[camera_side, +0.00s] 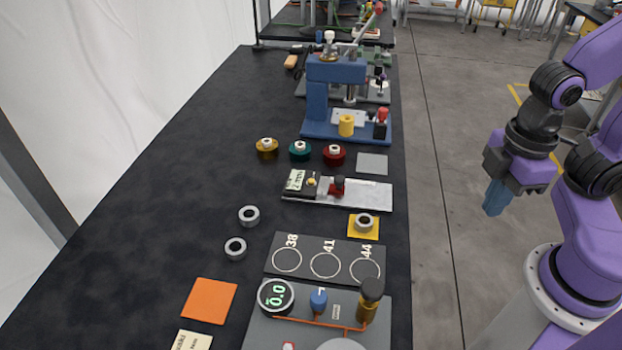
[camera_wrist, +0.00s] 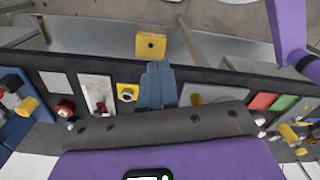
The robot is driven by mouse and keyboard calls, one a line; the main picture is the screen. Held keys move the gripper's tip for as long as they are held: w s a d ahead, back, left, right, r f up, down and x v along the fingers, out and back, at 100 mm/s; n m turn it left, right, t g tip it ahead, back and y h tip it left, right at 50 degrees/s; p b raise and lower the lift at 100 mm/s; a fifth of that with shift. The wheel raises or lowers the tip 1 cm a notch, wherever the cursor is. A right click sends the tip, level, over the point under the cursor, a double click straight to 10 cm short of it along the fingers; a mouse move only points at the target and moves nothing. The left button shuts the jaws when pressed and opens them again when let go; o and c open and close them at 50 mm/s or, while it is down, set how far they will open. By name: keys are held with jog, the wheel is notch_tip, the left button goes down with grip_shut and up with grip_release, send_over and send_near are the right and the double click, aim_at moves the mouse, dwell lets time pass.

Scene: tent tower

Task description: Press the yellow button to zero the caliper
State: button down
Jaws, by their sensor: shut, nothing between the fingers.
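The caliper (camera_side: 345,193) lies on a pale plate on the black table in the side view, with a small display (camera_side: 296,181) and a dark red knob (camera_side: 338,186). A small yellow button (camera_side: 311,181) sits just right of the display. In the wrist view, the pale plate (camera_wrist: 93,90) shows left of my fingers, and I cannot make out the yellow button there. My gripper (camera_side: 493,207) is shut and empty, off the table's right edge and well apart from the caliper. Its blue fingers also show in the wrist view (camera_wrist: 155,72).
Behind the caliper stand gold, green and red pots (camera_side: 300,151) and a blue press (camera_side: 313,110). In front are loose rings (camera_side: 235,247), a ring on a yellow square (camera_side: 352,230), a board marked 38, 41, 44 (camera_side: 305,266) and a gauge (camera_side: 277,296). The table's left side is clear.

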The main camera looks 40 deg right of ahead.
jog(key=w+a+m+y, duration=0.35)
jog(key=w+a, duration=0.25)
jog(key=a, duration=0.2)
jog(key=m+t, duration=0.8)
jog(key=m, duration=0.6)
send_over(311, 181)
jog(key=shift+s+d+f+h, duration=0.15)
jog(key=shift+d+f+h, duration=0.05)
jog(key=shift+f, duration=0.3)
jog(key=shift+s+d+f+h, duration=0.1)
jog(key=shift+d+f+h, duration=0.1)
jog(key=shift+f, duration=0.3)
jog(key=shift+f, duration=0.1)
jog(key=shift+f, duration=4.3)
jog(key=shift+f, duration=0.15)
jog(key=shift+f, duration=0.3)
